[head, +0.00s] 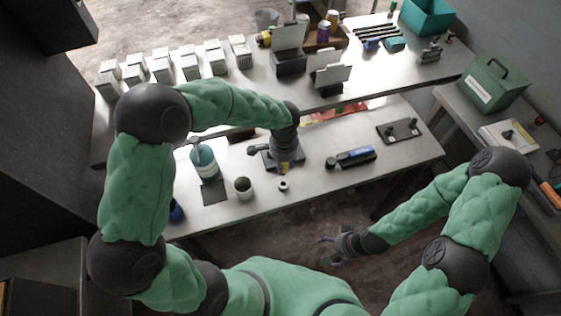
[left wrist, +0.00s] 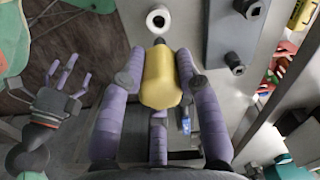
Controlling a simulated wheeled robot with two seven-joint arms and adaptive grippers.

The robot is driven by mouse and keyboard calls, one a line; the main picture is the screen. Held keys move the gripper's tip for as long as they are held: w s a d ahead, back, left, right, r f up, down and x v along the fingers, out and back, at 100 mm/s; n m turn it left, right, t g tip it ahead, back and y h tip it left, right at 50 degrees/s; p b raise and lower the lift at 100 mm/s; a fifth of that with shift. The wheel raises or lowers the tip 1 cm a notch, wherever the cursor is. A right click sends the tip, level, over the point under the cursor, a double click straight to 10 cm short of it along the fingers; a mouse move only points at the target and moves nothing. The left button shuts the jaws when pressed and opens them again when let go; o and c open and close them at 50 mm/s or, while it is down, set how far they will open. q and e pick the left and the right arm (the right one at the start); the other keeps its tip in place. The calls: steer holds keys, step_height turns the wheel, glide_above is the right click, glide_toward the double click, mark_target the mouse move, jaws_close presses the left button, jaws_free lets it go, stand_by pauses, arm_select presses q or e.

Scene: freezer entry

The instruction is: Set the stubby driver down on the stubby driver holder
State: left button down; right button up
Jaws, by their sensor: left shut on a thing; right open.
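The stubby driver (left wrist: 161,80) has a yellow handle and a short dark tip. My left gripper (left wrist: 160,85) is shut on the handle, with one purple finger on each side. In the head view the yellow handle (head: 285,167) shows below my left gripper (head: 285,163), above the front bench. A small white ring with a dark hole (head: 283,186) stands just in front of it; in the left wrist view the ring (left wrist: 158,18) lies just beyond the driver's tip. It looks like the holder. My right gripper (head: 335,248) is open and empty, off the bench's front edge.
A grey plate with black sockets (left wrist: 228,45) lies beside the driver. A cup (head: 243,188) and a teal container (head: 203,162) stand left on the bench (head: 310,172). A blue-black tool (head: 351,158) and a dark tray (head: 400,131) lie right.

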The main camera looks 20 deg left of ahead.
mark_target(284, 174)
arm_select(q)
steer(key=shift+s+d, duration=0.1)
steer(key=shift+d, duration=0.05)
steer(key=shift+f, duration=0.1)
steer(key=shift+f+b, duration=1.85)
steer(key=shift+f, duration=0.45)
steer(key=shift+f+b, duration=1.55)
steer(key=shift+f, duration=0.5)
steer(key=c, duration=0.8)
jaws_free()
steer(key=shift+r, duration=0.1)
step_height(284, 174, up, 12)
steer(key=shift+f, duration=0.1)
